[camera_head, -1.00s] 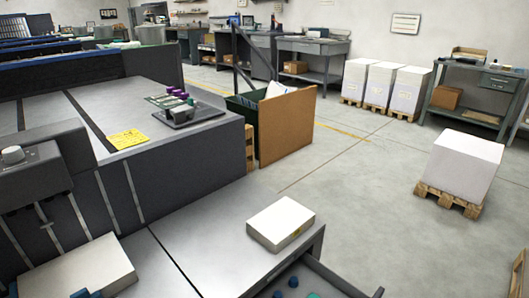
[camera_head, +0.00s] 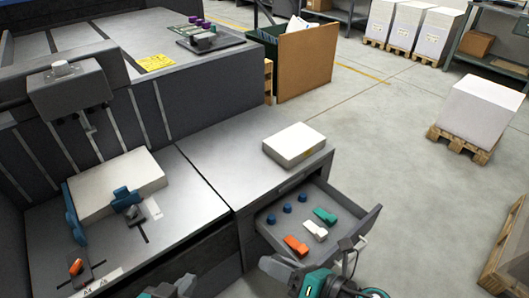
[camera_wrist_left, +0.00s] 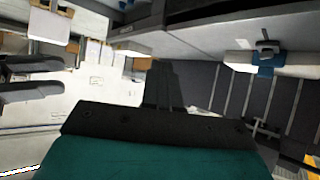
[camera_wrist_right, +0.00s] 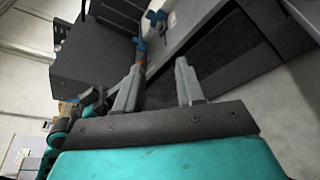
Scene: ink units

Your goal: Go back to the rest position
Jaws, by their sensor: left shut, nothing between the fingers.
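My left gripper (camera_wrist_left: 165,72) shows in the left wrist view with its dark fingers together and nothing between them. In the head view only a small part of my left arm shows at the bottom edge. My right gripper (camera_wrist_right: 160,70) shows in the right wrist view with two grey fingers apart and nothing between them. In the head view my right arm is at the bottom, just in front of an open drawer (camera_head: 262,232). Neither gripper appears to touch anything.
The drawer holds several blue knobs, a green (camera_head: 325,216), a white (camera_head: 315,231) and an orange piece (camera_head: 296,246). A white block (camera_head: 294,145) lies on the cabinet above. A paper stack (camera_head: 117,183) lies on the left machine bed. A loaded pallet (camera_head: 460,142) stands right on open floor.

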